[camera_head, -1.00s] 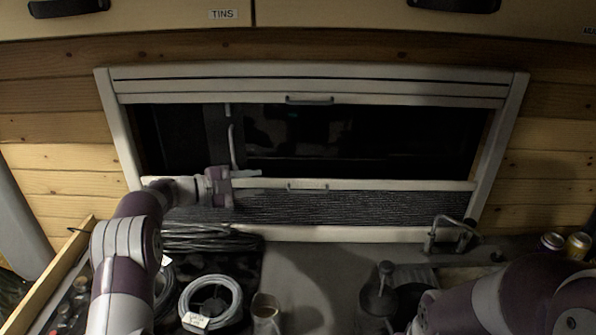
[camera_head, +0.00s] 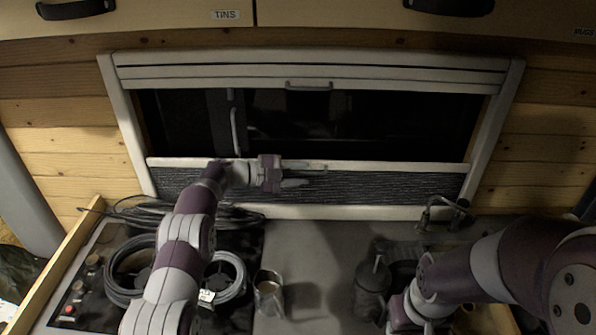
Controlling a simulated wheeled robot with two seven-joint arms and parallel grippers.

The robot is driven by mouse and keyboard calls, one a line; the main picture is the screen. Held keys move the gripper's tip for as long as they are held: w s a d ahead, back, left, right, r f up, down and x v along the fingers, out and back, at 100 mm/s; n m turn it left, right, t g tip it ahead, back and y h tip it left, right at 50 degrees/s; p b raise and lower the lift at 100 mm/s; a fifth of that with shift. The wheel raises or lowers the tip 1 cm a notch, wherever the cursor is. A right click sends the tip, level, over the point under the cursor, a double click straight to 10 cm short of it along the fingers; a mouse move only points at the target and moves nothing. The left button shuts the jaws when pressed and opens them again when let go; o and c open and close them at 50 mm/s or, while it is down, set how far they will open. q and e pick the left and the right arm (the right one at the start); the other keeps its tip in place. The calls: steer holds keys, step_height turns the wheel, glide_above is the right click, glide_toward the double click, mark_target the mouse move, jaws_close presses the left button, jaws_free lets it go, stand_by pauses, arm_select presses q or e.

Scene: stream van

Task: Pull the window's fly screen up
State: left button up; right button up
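The window's fly screen (camera_head: 390,184) is a dark mesh panel covering the bottom part of the window. A pale bar (camera_head: 420,166) runs along its top edge, with a small handle (camera_head: 318,166) near the middle. My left gripper (camera_head: 306,175) is at this handle, its fingers pointing right. The fingers are apart, one at bar height and one lower, in front of the mesh. Whether they touch the handle I cannot tell. My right gripper (camera_head: 402,312) is low at the right, mostly hidden by its own arm, away from the window.
A rolled blind (camera_head: 200,72) with its own handle (camera_head: 309,86) is at the window's top. A metal mug (camera_head: 268,298), a dark kettle-like pot (camera_head: 372,290), a tap (camera_head: 440,208) and coiled cables (camera_head: 130,270) stand on the counter. Overhead lockers hang above.

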arm_select(q)
jaws_close()
step_height(320, 180, up, 13)
steer(key=p, duration=0.5)
steer(key=shift+f, duration=0.2)
jaws_free()
